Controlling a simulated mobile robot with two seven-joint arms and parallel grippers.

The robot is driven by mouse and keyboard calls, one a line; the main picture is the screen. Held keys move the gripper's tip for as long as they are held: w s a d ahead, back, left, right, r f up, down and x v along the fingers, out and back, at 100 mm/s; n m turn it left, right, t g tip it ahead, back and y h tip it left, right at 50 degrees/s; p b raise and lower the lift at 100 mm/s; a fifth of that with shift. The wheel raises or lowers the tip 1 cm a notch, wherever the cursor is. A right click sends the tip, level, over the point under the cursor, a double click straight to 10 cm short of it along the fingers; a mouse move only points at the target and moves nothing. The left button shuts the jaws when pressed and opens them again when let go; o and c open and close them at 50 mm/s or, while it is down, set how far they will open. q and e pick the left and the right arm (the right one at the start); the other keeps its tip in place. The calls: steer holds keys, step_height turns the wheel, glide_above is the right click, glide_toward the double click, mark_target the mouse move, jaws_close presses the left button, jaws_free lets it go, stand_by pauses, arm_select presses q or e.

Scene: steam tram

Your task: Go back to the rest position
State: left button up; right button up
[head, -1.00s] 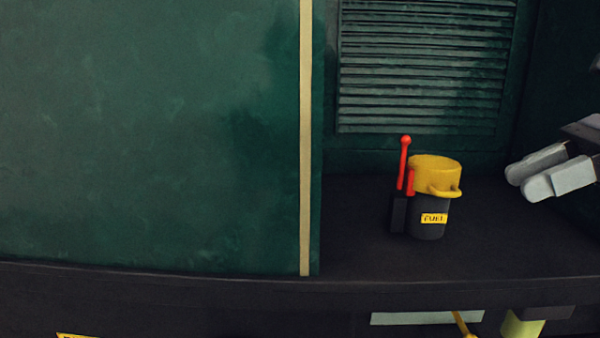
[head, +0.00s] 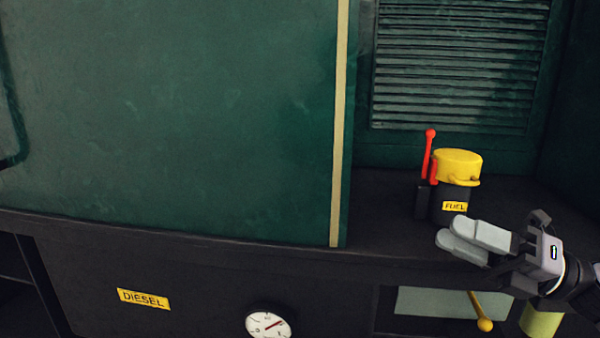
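My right gripper (head: 462,239) is in the head view at the lower right, in front of the dark ledge. Its two pale grey fingers point left and lie close together, with nothing seen between them. Whether they are fully shut is hard to tell from this angle. Behind and above it stands the dark fuel canister (head: 450,206) with a yellow cap (head: 458,165) and a "FUEL" label. The fingers overlap the area just below the canister in the picture and look apart from it. My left gripper is not in view.
A red lever (head: 428,155) stands beside the canister. A large green panel (head: 170,120) fills the left, and a louvred grille (head: 460,65) is behind. Below the ledge are a "DIESEL" plate (head: 143,299), a round gauge (head: 268,324) and a yellow-knobbed lever (head: 484,324).

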step_height(320, 180, down, 22)
steer(key=m+t+h, duration=1)
steer(key=m+h, duration=0.3)
steer(key=m, duration=1.3)
steer(key=s+a+f+m+g+h+p, duration=0.1)
steer(key=s+a+f+m+g+h, duration=0.25)
steer(key=s+f, duration=0.5)
steer(key=s+a+f+m+g, duration=0.3)
steer(key=s+f+m+g, duration=0.2)
steer(key=s+f+m, duration=0.3)
step_height(320, 180, up, 9)
steer(key=d+n+p, duration=0.1)
steer(key=d+p, duration=0.1)
steer(key=p, duration=1)
steer(key=shift+w+n+h+p, duration=0.3)
steer(key=shift+w+n+h, duration=0.05)
steer(key=shift+w, duration=0.05)
steer(key=shift+r, duration=0.1)
